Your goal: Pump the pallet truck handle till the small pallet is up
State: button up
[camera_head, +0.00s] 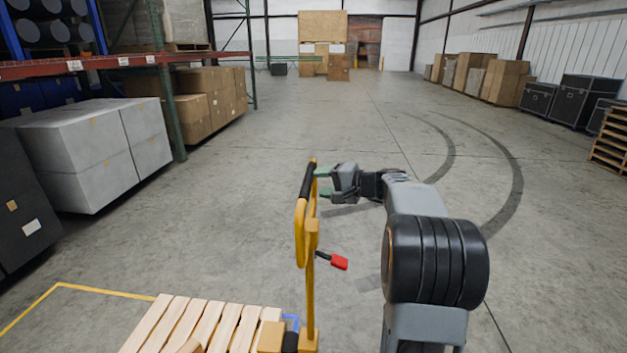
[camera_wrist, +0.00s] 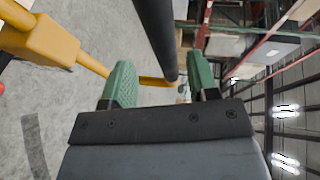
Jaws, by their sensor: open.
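The yellow pallet truck handle (camera_head: 311,265) stands upright in the lower middle of the head view, a loop with a black grip (camera_head: 308,180) along its top. My gripper (camera_head: 323,182) is open just right of the grip, its green fingertips pointing left at it. In the wrist view the black grip (camera_wrist: 155,35) runs between the two green fingers of my gripper (camera_wrist: 161,78); I cannot tell whether either finger touches it. The small wooden pallet (camera_head: 205,322) shows at the bottom left, cut off by the frame. Its height above the floor cannot be told.
A red-tipped lever (camera_head: 339,262) sticks out right of the handle. White boxes (camera_head: 95,150) and a rack (camera_head: 172,105) stand at the left. Black cases (camera_head: 575,100) and stacked pallets (camera_head: 612,142) are at the right. The floor between is clear.

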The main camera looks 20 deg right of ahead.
jog(key=shift+x, duration=1.75)
